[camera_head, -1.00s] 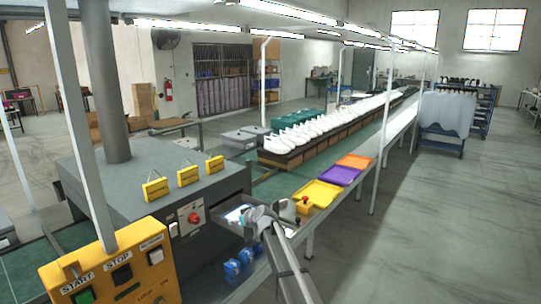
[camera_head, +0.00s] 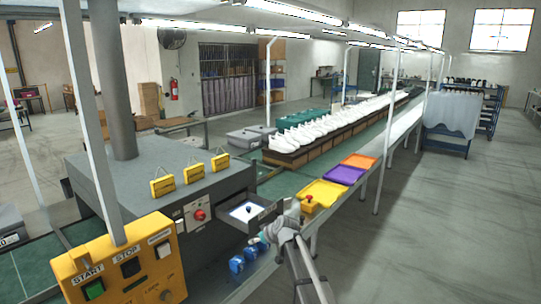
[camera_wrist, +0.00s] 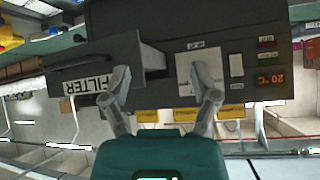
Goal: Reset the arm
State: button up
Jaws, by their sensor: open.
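My arm reaches up from the bottom of the head view, with my gripper (camera_head: 268,234) just in front of the machine's open drawer. In the wrist view my gripper (camera_wrist: 161,90) has its two fingers spread apart, with nothing between them. Beyond the fingers is the grey machine (camera_wrist: 255,50), seen upside down, with its "FILTER" drawer front (camera_wrist: 85,85) and a small display. In the head view the drawer (camera_head: 262,218) stands pulled out, with a light inside surface and a small dark blue thing (camera_head: 248,209) in it.
A yellow START/STOP control box (camera_head: 118,262) and a post stand at front left. Blue objects (camera_head: 237,264) lie below the drawer. Yellow (camera_head: 325,186), purple (camera_head: 343,175) and orange trays (camera_head: 358,161) line the bench, with white shoes (camera_head: 320,130) behind. The floor at right is clear.

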jog(key=s+d+f+m+g+h, duration=0.2)
jog(key=s+d, duration=0.5)
jog(key=s, duration=0.3)
jog(key=s+d+f+m+g+h, duration=0.2)
jog(key=s+d, duration=0.5)
jog(key=s, duration=0.4)
jog(key=s+d+f+m+g+h, duration=0.2)
jog(key=s+d, duration=0.5)
jog(key=s, duration=0.4)
jog(key=shift+s+m+g+h, duration=0.2)
jog(key=shift+m+g+h, duration=0.1)
jog(key=shift+m+g, duration=0.25)
jog(key=shift+f, duration=0.1)
